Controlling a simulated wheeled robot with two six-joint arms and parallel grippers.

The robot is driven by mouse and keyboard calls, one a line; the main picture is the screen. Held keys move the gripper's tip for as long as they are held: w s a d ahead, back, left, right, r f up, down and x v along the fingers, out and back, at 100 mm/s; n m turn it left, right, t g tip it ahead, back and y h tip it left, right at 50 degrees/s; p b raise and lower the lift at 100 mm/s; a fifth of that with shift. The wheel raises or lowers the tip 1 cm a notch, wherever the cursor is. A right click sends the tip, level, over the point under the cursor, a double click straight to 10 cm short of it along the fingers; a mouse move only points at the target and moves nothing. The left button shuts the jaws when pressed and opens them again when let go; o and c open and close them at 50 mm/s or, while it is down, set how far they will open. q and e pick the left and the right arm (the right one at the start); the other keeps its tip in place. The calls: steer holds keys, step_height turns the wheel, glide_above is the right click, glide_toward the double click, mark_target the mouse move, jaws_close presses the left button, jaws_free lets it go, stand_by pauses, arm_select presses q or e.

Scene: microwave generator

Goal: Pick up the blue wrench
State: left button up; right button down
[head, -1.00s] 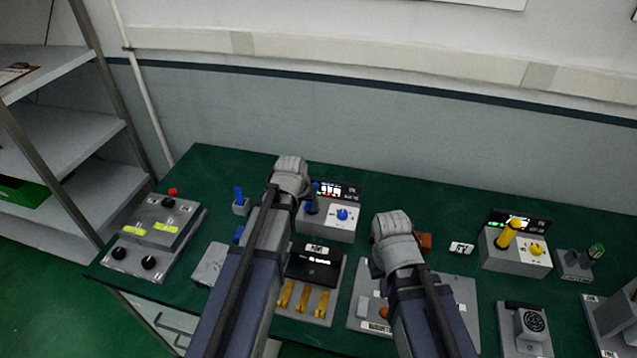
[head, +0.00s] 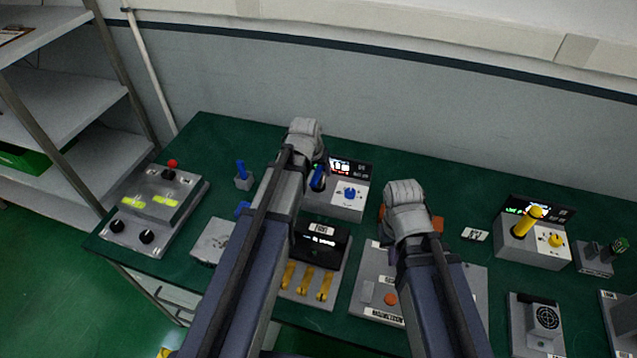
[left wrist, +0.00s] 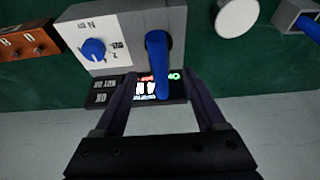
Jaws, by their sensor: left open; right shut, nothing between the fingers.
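The blue wrench, seen as a blue handle (left wrist: 158,62), stands in a round hole of a grey box (left wrist: 175,18) with a blue knob (left wrist: 93,50). In the head view the handle (head: 318,179) shows beside my left gripper (head: 321,165). In the left wrist view my left gripper (left wrist: 163,85) is open, its fingers on either side of the handle's upper end, with gaps visible. My right gripper (head: 394,252) is shut and empty, low over a grey panel, its tips partly hidden by my arm.
Another blue handle (head: 241,170) stands in a small holder to the left. A box with a yellow handle (head: 528,220) stands at the right. A display (head: 350,168) is behind the blue-knob box. A red-knobbed control panel (head: 160,205) is far left. The green table's back strip is clear.

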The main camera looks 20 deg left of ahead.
arm_select(q)
steer(key=shift+b+x, duration=2.5)
steer(key=shift+x, duration=0.15)
arm_select(e)
steer(key=shift+f, duration=2.45)
arm_select(q)
steer(key=shift+s, duration=0.2)
arm_select(e)
steer(key=shift+r, duration=0.1)
arm_select(q)
steer(key=shift+c, duration=0.4)
arm_select(e)
steer(key=shift+s, duration=0.1)
arm_select(q)
jaws_close()
